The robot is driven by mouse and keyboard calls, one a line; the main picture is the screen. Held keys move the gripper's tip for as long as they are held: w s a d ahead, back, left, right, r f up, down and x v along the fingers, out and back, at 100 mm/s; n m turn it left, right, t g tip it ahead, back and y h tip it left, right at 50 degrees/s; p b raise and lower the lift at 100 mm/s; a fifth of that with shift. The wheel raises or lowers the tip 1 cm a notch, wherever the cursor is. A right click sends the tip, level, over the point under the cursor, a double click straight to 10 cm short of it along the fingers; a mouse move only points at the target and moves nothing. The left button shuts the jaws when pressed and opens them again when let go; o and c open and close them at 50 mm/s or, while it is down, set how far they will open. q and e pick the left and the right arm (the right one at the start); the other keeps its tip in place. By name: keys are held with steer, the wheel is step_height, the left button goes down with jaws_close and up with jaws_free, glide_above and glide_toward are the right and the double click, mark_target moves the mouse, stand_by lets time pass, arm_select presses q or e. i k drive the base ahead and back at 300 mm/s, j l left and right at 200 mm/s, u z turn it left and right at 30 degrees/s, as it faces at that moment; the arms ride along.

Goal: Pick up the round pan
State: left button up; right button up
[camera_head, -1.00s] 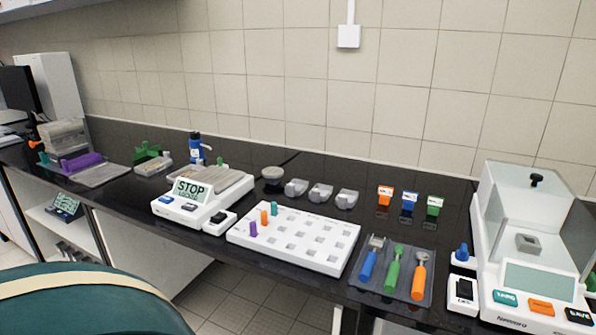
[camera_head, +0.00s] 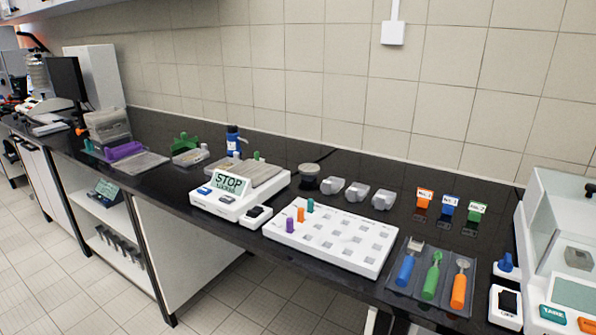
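I cannot pick out the round pan for certain. A small round container (camera_head: 309,172) with a grey top and dark body stands on the black bench behind the white rack. At the far left end of the bench stands a round stacked apparatus (camera_head: 37,72), small and unclear at this distance. Neither of my grippers is in view.
The black bench (camera_head: 160,196) runs along a tiled wall. On it are a device reading STOP (camera_head: 232,184), a white rack (camera_head: 335,243) with coloured pegs, a tray of coloured-handled tools (camera_head: 445,262) and a balance (camera_head: 533,218). The floor (camera_head: 70,285) at lower left is clear.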

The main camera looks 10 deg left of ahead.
mark_target(304, 169)
steer(key=u, duration=0.25)
steer(key=l+z, duration=0.1)
steer(key=z, duration=0.85)
steer(key=i+z, duration=0.1)
steer(key=z, duration=0.4)
steer(key=j+z, duration=0.1)
steer(key=j, duration=0.3)
steer(key=k+j, duration=0.15)
steer(key=j, duration=0.25)
steer(key=j+z, duration=0.15)
steer(key=j, duration=0.25)
steer(key=k+j, duration=0.15)
steer(key=j, duration=0.2)
steer(key=k+j+z, duration=0.15)
steer(key=j, duration=0.25)
steer(key=k+j, duration=0.1)
steer(key=j, duration=0.25)
steer(key=i+z, duration=0.05)
